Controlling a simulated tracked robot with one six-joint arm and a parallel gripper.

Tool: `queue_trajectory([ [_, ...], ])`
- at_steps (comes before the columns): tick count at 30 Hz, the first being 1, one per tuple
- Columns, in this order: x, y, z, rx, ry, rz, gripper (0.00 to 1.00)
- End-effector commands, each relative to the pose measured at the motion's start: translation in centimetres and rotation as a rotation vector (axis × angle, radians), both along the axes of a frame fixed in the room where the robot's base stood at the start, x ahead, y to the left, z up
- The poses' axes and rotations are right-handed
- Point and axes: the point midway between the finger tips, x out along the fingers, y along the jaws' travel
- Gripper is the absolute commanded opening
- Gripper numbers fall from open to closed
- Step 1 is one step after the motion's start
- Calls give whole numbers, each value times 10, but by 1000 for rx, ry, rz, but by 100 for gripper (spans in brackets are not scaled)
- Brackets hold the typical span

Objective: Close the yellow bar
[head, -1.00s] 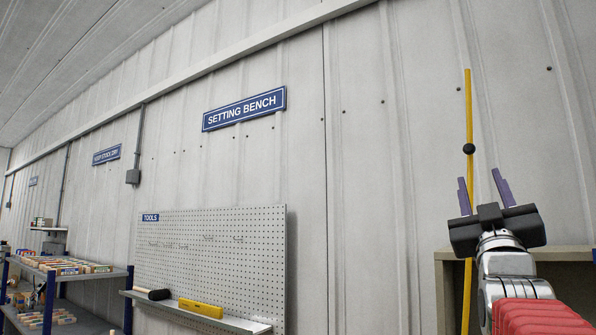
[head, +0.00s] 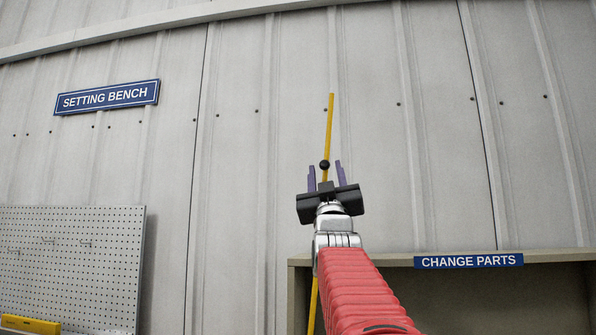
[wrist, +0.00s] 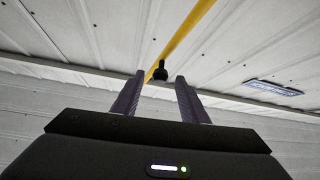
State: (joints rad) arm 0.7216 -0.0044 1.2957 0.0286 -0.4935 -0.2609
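The yellow bar (head: 329,125) stands nearly upright, tilted slightly, in front of the wall in the head view. A black knob (head: 324,165) sits on it. The bar's middle is hidden behind my gripper and red arm, and its lower part shows at the left of my arm. My gripper (head: 325,172) points up, its two purple fingers apart, with the knob showing between their tips. In the wrist view the bar (wrist: 187,33) runs diagonally beyond the fingers (wrist: 158,88), and the knob (wrist: 160,71) hangs between them, seemingly ahead of the tips. I see no contact.
A beige shelf unit labelled CHANGE PARTS (head: 468,261) stands at the lower right. A grey pegboard (head: 75,262) is at the left, with a yellow object (head: 30,324) at its lower edge. A SETTING BENCH sign (head: 108,97) hangs above. The wall around the bar is clear.

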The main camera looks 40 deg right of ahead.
Motion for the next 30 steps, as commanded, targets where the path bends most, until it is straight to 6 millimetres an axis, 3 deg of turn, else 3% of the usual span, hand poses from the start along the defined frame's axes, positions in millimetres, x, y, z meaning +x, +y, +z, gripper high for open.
queue_trajectory([
  [18,10,-9,14,0,0,0,40],
  [30,10,-9,14,0,0,0,12],
])
